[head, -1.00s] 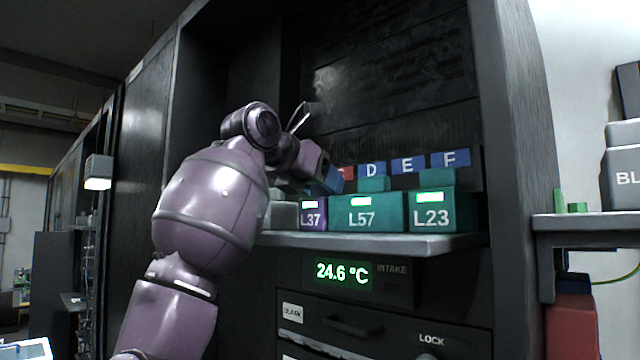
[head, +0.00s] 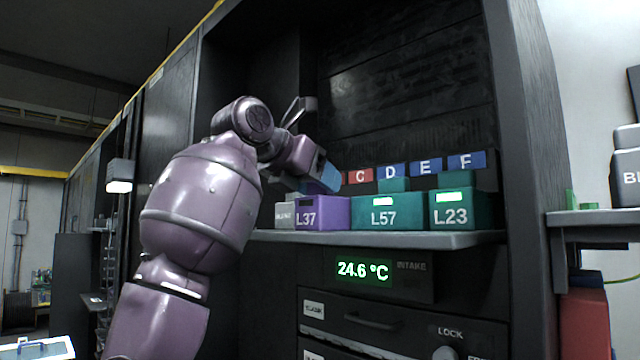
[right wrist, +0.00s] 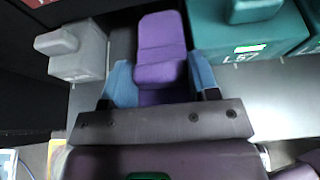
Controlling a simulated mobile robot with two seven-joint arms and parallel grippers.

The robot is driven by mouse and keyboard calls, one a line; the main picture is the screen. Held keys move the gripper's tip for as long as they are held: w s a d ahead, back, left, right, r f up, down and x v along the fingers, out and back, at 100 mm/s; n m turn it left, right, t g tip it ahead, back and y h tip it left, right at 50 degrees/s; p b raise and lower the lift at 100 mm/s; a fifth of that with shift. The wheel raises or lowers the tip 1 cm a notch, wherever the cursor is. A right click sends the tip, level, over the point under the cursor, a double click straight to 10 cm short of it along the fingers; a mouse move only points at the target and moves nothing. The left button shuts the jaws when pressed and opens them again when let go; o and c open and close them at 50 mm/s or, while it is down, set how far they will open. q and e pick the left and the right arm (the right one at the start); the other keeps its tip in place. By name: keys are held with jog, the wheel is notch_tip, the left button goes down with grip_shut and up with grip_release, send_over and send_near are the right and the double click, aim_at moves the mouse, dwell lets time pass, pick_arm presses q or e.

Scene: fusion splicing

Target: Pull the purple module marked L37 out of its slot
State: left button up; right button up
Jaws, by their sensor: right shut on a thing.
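The purple module L37 (head: 306,219) stands on the grey shelf, between a grey block and the teal module L57 (head: 383,217). Its front sticks out ahead of L57, so its right side shows. My right gripper (head: 320,180) is over it from above, with blue finger pads. In the right wrist view the gripper (right wrist: 164,84) is shut on the purple module (right wrist: 162,42), with a blue pad on each side of its raised handle. The module's underside is hidden. My left gripper is not in view.
The teal module L23 (head: 455,212) stands right of L57. The grey block (head: 285,216) is close on the left. Letter tags, such as the blue tag E (head: 426,167), line the back. The shelf edge (head: 400,240) runs in front, above a temperature display (head: 363,270).

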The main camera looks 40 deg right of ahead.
jog(key=shift+a, duration=0.6)
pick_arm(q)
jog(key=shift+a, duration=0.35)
pick_arm(e)
jog(key=shift+d, duration=0.1)
jog(key=o, duration=1.1)
pick_arm(q)
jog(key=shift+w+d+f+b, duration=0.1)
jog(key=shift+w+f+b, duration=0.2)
jog(key=shift+b, duration=0.45)
pick_arm(e)
jog(key=v, duration=1.1)
jog(key=shift+f, duration=0.1)
